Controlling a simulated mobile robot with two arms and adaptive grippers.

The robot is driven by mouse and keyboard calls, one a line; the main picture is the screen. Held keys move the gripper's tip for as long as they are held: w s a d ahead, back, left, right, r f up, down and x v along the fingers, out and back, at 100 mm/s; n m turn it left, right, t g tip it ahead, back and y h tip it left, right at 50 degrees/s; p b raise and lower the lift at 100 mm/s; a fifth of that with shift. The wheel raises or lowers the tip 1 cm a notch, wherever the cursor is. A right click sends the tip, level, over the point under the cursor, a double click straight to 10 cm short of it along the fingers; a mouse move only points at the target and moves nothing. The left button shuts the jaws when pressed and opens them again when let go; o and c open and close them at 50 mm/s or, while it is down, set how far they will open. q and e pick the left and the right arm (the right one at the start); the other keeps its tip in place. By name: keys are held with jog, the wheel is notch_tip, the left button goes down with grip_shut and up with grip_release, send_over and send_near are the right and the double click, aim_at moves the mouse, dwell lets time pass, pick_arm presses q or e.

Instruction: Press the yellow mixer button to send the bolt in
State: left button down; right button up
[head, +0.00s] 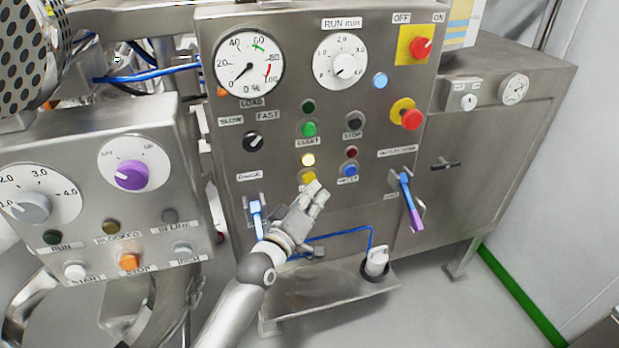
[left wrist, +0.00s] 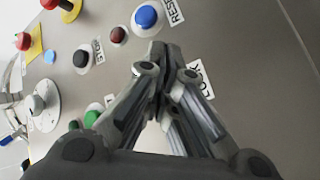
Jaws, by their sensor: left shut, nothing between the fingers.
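The yellow button (head: 308,177) is on the steel mixer panel (head: 285,215), below a lit yellow lamp (head: 308,160). My left gripper (head: 317,190) is shut and empty, its fingertips right at the button and covering part of it. I cannot tell whether they touch it. In the left wrist view the closed fingers (left wrist: 160,52) point at the panel and hide the yellow button. My right gripper is not in view.
Close by are a blue button (head: 348,171), a dark red lamp (head: 351,153), a green button (head: 309,129) and a black button (head: 354,121). A blue-handled lever (head: 257,218) and a blue-purple lever (head: 409,203) stick out on either side.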

pick_arm(q)
jog(key=s+p, duration=0.1)
jog(key=s+d+p, duration=0.1)
jog(key=s, duration=0.1)
jog(key=s+p, duration=0.1)
jog(key=shift+s+d, duration=0.3)
jog(key=shift+s, duration=0.1)
dwell(1.9)
